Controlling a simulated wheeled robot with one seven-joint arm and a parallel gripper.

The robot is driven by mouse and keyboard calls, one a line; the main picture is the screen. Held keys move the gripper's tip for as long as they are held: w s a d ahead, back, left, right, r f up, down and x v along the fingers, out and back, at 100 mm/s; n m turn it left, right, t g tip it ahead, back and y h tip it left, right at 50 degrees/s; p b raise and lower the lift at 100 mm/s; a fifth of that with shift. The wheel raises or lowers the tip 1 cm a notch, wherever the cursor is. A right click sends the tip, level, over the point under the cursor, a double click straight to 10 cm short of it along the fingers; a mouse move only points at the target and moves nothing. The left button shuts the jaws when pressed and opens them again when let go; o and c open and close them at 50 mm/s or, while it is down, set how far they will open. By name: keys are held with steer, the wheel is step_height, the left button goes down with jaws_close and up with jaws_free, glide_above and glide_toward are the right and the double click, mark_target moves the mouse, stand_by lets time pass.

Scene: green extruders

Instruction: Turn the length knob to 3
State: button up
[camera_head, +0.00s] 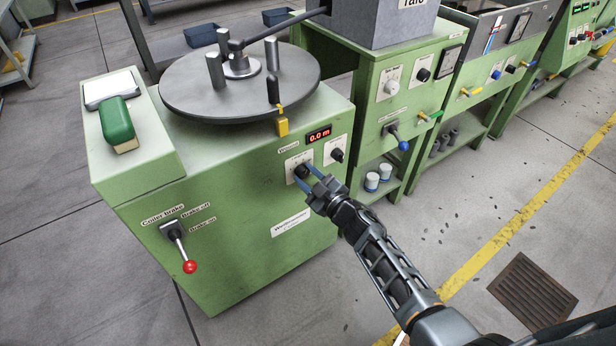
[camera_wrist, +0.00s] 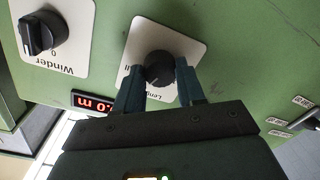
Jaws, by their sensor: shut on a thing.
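The length knob (camera_wrist: 160,68) is a round black knob on a white plate (camera_wrist: 184,45) in the wrist view. Part of its label, starting "Leng", shows upside down there; the rest is hidden by my fingers. My gripper (camera_wrist: 158,88) has one blue finger on each side of the knob and is shut on it. In the head view my gripper (camera_head: 312,184) reaches the same plate on the front of the green machine (camera_head: 240,215), and the knob is mostly hidden. The number that the knob points to cannot be read.
A red display (camera_head: 319,135) reads 0.0 m. The winder knob (camera_wrist: 40,33) is beside the length plate. A red-tipped brake lever (camera_head: 180,250) sticks out at the left of the front panel. A round turntable (camera_head: 240,85) is on top. Open floor lies to the right.

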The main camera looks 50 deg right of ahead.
steer(key=shift+n, duration=0.3)
steer(key=o, duration=1)
steer(key=shift+o, duration=0.2)
steer(key=p+v, duration=0.1)
steer(key=v, duration=0.7)
